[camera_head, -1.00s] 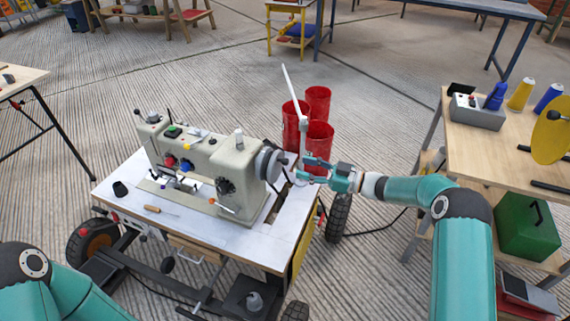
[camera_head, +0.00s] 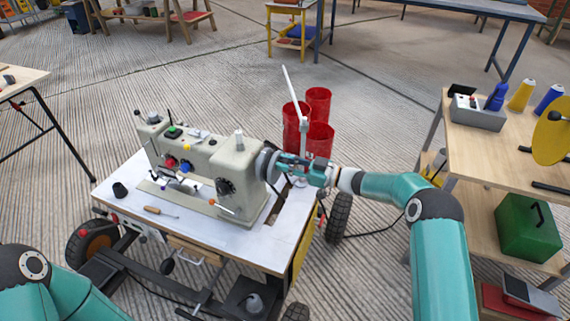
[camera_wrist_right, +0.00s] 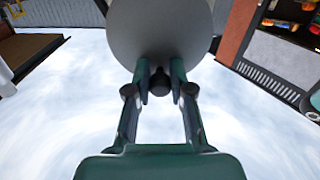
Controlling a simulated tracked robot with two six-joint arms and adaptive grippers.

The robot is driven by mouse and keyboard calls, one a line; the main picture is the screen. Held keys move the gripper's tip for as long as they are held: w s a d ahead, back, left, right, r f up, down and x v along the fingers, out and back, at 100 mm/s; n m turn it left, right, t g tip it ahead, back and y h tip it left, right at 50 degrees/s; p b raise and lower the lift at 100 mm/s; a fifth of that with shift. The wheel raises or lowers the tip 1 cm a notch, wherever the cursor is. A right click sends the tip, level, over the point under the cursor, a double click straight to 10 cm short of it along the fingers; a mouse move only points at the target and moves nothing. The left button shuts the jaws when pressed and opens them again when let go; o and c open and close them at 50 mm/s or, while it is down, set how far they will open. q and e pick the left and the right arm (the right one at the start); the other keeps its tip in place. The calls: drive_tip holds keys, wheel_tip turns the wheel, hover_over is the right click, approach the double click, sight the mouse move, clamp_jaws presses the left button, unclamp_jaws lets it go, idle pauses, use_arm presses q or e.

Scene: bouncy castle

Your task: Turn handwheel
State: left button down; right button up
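The handwheel (camera_head: 266,164) is a grey disc on the right end of the beige sewing machine (camera_head: 222,161). My right gripper (camera_head: 281,161) is at the wheel's outer face, coming from the right. In the right wrist view the grey wheel (camera_wrist_right: 160,22) fills the top middle, with a dark round knob (camera_wrist_right: 160,84) in front of it. My right gripper (camera_wrist_right: 160,76) has one finger on each side of this knob, seemingly with narrow gaps, so it looks open around it. My left gripper is out of view; only part of its arm shows at lower left.
The machine stands on a wheeled white-topped table (camera_head: 130,205) with a screwdriver (camera_head: 158,211) and a small black cup (camera_head: 120,189). Red bins (camera_head: 320,138) and a pale upright post (camera_head: 294,95) stand behind the wheel. A wooden workbench (camera_head: 480,155) is at right.

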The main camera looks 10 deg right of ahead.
clamp_jaws()
drive_tip(key=shift+w+d+m, duration=0.15)
drive_tip(key=shift+w+m, duration=0.05)
drive_tip(key=shift+m, duration=0.4)
drive_tip(key=o, duration=0.7)
unclamp_jaws()
drive_tip(key=shift+o, duration=0.3)
drive_tip(key=v, duration=1.2)
